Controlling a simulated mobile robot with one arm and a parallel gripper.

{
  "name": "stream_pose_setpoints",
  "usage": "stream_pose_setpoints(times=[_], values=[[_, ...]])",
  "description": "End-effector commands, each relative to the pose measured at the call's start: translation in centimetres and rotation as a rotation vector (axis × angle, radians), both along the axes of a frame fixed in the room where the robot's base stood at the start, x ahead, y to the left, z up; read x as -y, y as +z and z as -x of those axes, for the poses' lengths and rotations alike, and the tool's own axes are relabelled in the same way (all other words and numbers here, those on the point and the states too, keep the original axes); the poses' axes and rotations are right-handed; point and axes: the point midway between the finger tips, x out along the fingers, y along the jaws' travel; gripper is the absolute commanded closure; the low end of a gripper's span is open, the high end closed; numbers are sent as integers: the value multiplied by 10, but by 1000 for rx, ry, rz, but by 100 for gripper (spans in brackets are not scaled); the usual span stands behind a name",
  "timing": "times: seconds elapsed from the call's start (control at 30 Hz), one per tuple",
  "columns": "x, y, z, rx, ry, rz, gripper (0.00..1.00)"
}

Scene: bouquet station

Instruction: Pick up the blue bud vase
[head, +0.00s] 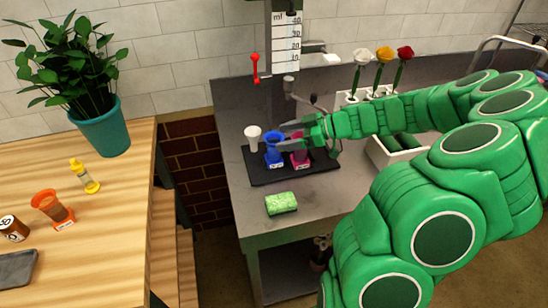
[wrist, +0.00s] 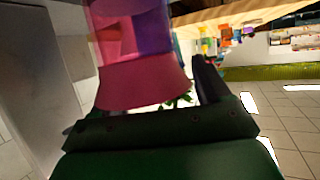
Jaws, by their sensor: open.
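The blue bud vase (head: 274,150) stands upright on a black mat (head: 262,176) on the grey counter, with a white label at its foot. A pink vase (head: 300,157) stands close to its right, partly covered by my gripper. My gripper (head: 288,131) is open and reaches in from the right at about rim height, its fingertips near the blue vase. In the wrist view the pink vase (wrist: 143,85) fills the space in front of my gripper (wrist: 145,105). A blue-purple patch shows through the pink vase. Whether the fingers touch either vase is unclear.
A white vase (head: 253,136) stands left of the blue one. A green sponge (head: 281,204) lies in front of the mat. Flowers (head: 383,65) stand in a white holder behind my arm. A wooden table (head: 110,215) with an orange vase (head: 50,205) is at left.

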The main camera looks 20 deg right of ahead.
Motion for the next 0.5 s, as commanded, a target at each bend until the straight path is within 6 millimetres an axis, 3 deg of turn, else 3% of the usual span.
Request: stream_pose_setpoints(times=[0.2, 0.43, 0.5], values=[[-21, -10, -9, -1, 0, 2, 24], [-22, -11, -10, 0, -2, 1, 24], [-22, -11, -10, 0, -2, 1, 33]])
